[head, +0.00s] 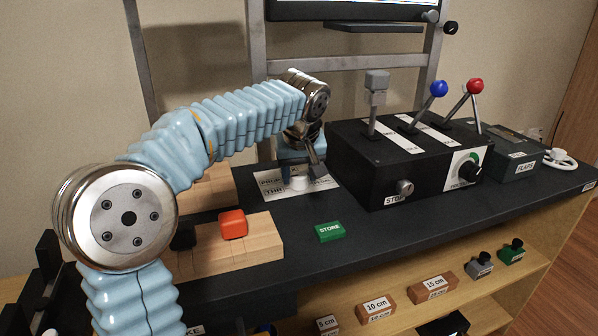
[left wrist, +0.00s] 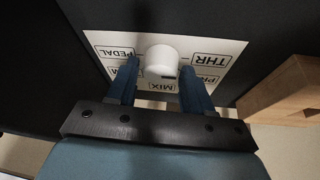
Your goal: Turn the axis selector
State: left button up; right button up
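The axis selector is a white round knob (left wrist: 161,60) on a white label plate (left wrist: 222,46) marked PEDAL, THR and MIX, with other labels partly covered. It also shows in the head view (head: 299,184), on the dark desk left of the black lever box. My left gripper (left wrist: 159,72) points down at the plate with one blue finger on each side of the knob. Gaps show between the fingers and the knob, so it is open and not clamped. In the head view the left gripper (head: 301,172) partly hides the knob and plate. My right gripper is out of view.
The black lever box (head: 375,178) with grey, blue and red levers stands close right of the gripper. A wooden block with a red button (head: 232,224) lies to the left. A green STORE block (head: 330,231) lies in front. Desk between them is clear.

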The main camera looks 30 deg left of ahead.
pick_arm(q)
jog(key=shift+o, duration=1.1)
jog(key=p+v, duration=0.2)
jog(key=v, duration=1.1)
jog(key=shift+r, duration=0.35)
jog(key=shift+s, duration=0.1)
